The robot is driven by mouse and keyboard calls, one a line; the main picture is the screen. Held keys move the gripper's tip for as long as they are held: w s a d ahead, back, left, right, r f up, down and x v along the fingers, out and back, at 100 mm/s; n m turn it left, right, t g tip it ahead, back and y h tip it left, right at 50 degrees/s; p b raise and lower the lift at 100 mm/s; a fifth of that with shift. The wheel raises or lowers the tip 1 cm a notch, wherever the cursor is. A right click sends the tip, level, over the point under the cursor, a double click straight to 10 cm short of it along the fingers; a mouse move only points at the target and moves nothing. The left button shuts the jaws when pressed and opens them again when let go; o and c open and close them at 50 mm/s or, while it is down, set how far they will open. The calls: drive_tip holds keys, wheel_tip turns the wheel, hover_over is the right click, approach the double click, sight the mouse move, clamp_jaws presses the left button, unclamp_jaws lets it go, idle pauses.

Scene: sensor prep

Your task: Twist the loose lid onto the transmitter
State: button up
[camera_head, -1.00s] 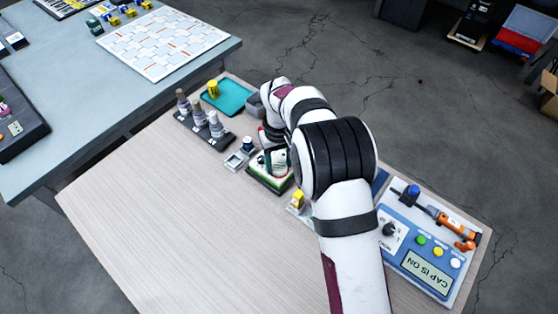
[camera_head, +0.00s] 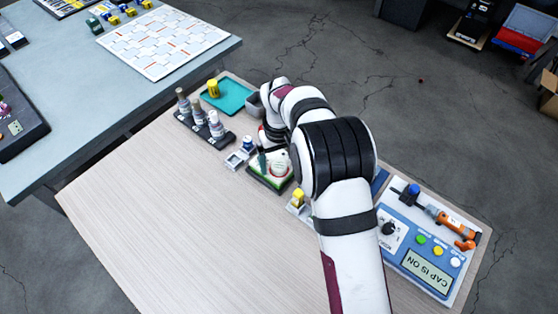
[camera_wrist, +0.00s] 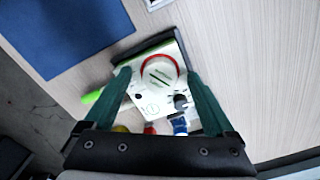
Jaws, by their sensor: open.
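The transmitter (camera_head: 262,180) is a pale box with green and dark edges on the wooden table, under my gripper (camera_head: 265,160). A round white lid (camera_head: 279,168) with a red ring around it lies on its top. In the wrist view the lid (camera_wrist: 159,72) shows two dark slots, and the transmitter (camera_wrist: 138,92) lies below it in the gap between my fingers. My gripper (camera_wrist: 159,74) is open, its two dark green fingers either side of the transmitter, apart from the lid. I cannot tell how tightly the lid sits.
A rack of grey bottles (camera_head: 214,126), a teal tray (camera_head: 232,98) with a yellow piece and a small fixture with a blue-topped part (camera_head: 247,143) stand nearby. A yellow part (camera_head: 298,197) is close by. The table's front left is clear.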

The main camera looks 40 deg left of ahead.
drive_tip(key=shift+o, duration=0.5)
drive_tip(key=shift+r, duration=0.65)
drive_tip(key=shift+r, duration=3)
